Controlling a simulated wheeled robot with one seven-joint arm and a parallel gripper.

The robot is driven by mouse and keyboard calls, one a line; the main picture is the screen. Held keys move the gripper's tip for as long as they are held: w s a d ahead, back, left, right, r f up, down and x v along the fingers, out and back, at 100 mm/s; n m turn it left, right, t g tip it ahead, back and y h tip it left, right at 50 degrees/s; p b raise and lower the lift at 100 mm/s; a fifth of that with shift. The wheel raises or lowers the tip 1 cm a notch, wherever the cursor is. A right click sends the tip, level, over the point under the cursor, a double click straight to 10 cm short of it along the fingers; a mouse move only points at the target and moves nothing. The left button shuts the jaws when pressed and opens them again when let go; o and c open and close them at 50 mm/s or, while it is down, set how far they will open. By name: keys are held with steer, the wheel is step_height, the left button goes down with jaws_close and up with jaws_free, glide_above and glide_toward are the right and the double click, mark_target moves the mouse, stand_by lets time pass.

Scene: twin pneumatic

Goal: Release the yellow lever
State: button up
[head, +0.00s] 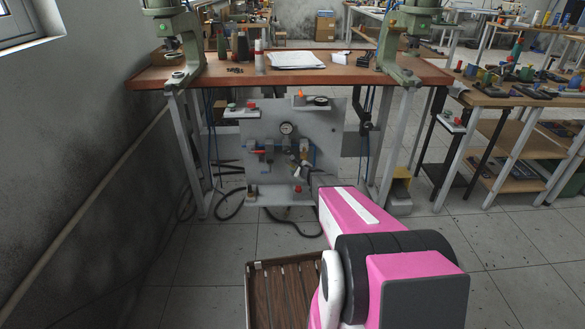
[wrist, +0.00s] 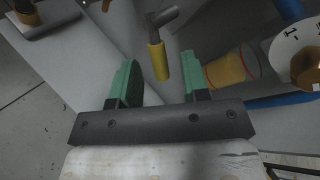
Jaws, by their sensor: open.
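The yellow lever (wrist: 159,62) shows in the wrist view as a yellow sleeve on a grey bent rod. It lies between and just beyond the green fingertips of my gripper (wrist: 158,75). The fingers are spread wide, with a gap to the lever on both sides. In the head view, my arm reaches to the grey panel (head: 325,130) under the workbench. The lever is too small and too covered by my arm to make out there.
The wooden workbench (head: 290,78) stands above. A side table with tools is at right.

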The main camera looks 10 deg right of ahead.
steer(key=shift+x, duration=1.25)
jaws_close()
steer(key=shift+s+d+r+n+g+h, duration=0.1)
steer(key=shift+r+n+g+h, duration=0.1)
steer(key=shift+n+h, duration=0.15)
steer(key=shift+d+r+n+g+h, duration=0.1)
steer(key=shift+d+n+g+h, duration=0.1)
steer(key=shift+n+h, duration=0.15)
jaws_free()
